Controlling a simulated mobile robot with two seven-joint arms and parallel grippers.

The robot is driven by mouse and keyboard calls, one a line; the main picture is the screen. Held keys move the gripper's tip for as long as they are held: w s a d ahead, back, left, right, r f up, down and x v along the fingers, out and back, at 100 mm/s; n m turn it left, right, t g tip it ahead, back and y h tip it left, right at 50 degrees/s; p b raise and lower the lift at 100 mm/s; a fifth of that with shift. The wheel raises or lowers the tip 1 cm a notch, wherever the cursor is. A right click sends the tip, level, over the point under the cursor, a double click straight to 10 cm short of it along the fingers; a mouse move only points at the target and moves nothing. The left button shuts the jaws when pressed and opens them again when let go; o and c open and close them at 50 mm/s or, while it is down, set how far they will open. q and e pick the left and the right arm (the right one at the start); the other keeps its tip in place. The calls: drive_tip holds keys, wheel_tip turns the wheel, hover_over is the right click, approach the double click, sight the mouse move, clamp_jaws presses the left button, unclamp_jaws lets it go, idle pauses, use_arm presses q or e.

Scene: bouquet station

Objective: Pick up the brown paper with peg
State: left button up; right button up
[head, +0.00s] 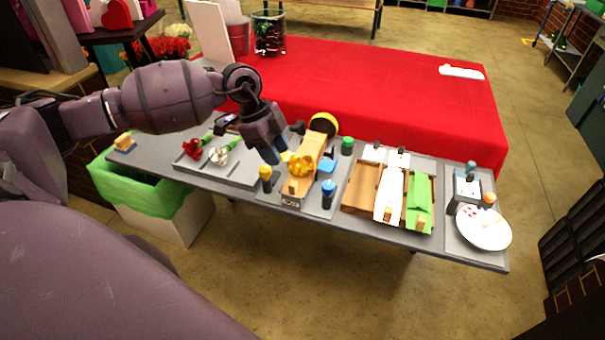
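A shallow tray on the grey table, to the right of the middle, holds flat sheets side by side: a brown one (362,190) at the left, a white one (390,192) and a green one (420,200). A small wooden peg (421,222) stands at the near end of the green sheet. I cannot make out a peg on the brown one. My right gripper is not in view.
Red and white flowers (208,152) lie on a mat at the left. A white plate (484,228) is at the right end. A red-covered table (400,85) lies behind.

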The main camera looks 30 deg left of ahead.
sight(293, 183)
use_arm(q)
drive_tip(key=x, duration=0.9)
drive_tip(key=shift+w+f, duration=0.2)
drive_tip(key=shift+f, duration=0.1)
clamp_jaws()
